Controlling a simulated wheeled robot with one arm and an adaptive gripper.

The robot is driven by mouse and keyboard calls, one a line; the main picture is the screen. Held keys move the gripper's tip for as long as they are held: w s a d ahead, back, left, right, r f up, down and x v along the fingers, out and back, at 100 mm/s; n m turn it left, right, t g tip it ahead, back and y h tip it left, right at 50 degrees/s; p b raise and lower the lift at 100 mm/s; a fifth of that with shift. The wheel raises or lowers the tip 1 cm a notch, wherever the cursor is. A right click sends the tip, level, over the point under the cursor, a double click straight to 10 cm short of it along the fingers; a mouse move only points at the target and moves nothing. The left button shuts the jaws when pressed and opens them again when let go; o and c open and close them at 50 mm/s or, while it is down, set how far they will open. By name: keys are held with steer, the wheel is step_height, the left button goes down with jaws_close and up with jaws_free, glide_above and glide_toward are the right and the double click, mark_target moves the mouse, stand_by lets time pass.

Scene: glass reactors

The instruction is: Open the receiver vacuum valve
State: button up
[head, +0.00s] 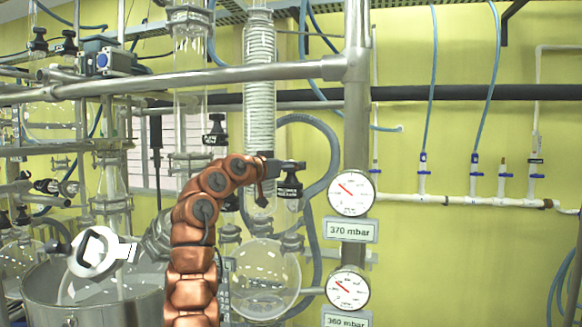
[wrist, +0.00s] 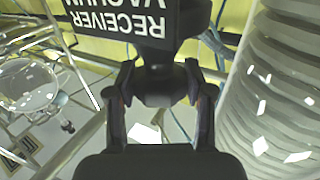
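The receiver vacuum valve (wrist: 160,85) is a dark knob beneath a black label plate in the wrist view. The plate (wrist: 113,22) reads RECEIVER VACUUM upside down. My gripper (wrist: 159,72) has one finger on each side of the knob, and the fingertips appear to touch it. In the head view my gripper (head: 270,168) is at the end of my copper-coloured arm, against the black valve (head: 290,185) right of the coiled glass column. The fingers are too small there to make out, and the handle's angle is unclear.
The coiled glass column (head: 259,80) stands just behind my gripper; its coils (wrist: 275,100) fill the right of the wrist view. A round glass flask (head: 262,275) hangs below. Two gauges (head: 351,193) sit on a steel post to the right.

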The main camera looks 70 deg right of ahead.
steer(key=c, duration=0.5)
steer(key=shift+f, duration=0.1)
steer(key=shift+t+b, duration=0.3)
steer(key=shift+b, duration=0.35)
steer(key=n+t+h+b, duration=0.1)
steer(key=n+t+b, duration=0.1)
steer(key=b, duration=0.2)
steer(key=shift+b, duration=0.35)
steer(key=n+t+b, duration=0.1)
steer(key=t+b, duration=0.1)
steer(key=t, duration=0.1)
steer(key=shift+s+b, duration=0.1)
steer(key=shift+b, duration=0.3)
steer(key=shift+n, duration=0.4)
steer(key=shift+n+t+b, duration=0.6)
steer(key=shift+t+b, duration=0.1)
steer(key=shift+t, duration=0.4)
steer(key=shift+n+t, duration=0.3)
steer(key=shift+t, duration=0.1)
steer(key=shift+r+n+t, duration=0.3)
steer(key=shift+n+t, duration=0.3)
steer(key=shift+t, duration=0.4)
